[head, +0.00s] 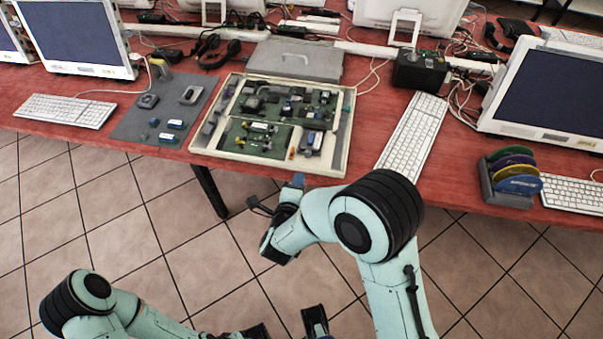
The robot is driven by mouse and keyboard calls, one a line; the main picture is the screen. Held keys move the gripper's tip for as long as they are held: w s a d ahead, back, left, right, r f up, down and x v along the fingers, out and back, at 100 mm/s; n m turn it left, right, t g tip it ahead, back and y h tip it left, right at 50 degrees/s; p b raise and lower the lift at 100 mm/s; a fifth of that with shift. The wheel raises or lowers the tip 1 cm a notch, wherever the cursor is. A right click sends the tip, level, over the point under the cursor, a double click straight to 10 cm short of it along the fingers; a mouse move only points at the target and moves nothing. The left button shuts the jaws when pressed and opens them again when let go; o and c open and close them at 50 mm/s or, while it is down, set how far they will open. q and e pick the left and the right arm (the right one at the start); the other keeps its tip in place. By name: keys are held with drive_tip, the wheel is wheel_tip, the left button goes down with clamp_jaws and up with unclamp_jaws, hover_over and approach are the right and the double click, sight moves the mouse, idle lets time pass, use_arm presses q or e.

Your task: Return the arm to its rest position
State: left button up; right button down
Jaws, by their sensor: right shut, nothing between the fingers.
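My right gripper (298,181) shows past my bent right elbow, near the front edge of the red table (366,178). It is shut and empty, and it looks just in front of or over that edge, below the shallow tray. My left arm comes in at the lower left. Dark parts at the bottom edge, which look like my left gripper (316,322), are cut off by the frame, so its opening cannot be told.
The open tray (344,135) holds green circuit boards and small parts. A grey mat (125,125) with small parts lies left of it. Keyboards (65,111), monitors (75,35), a disc rack (487,182) and loose cables crowd the table. Tiled floor lies in front.

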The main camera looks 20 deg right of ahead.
drive_tip(key=v, duration=0.5)
drive_tip(key=s+d+f+n+g+y+p, duration=0.1)
drive_tip(key=s+f+n+g+y+p, duration=0.2)
drive_tip(key=f+n, duration=0.45)
drive_tip(key=s+d+f+n+g+y+p, duration=0.25)
drive_tip(key=s+f+n, duration=0.2)
drive_tip(key=f, duration=0.55)
drive_tip(key=s+a+f+n+g+y+p, duration=0.1)
drive_tip(key=s+n+g, duration=0.3)
drive_tip(key=s, duration=0.4)
drive_tip(key=s+a+f+n+g+y+p, duration=0.2)
drive_tip(key=s+f+n+g+y+p, duration=0.1)
drive_tip(key=s, duration=0.6)
drive_tip(key=shift+a+f+n+g+y, duration=0.15)
drive_tip(key=shift+f+n+g+y, duration=0.25)
drive_tip(key=shift+n+g+y, duration=0.35)
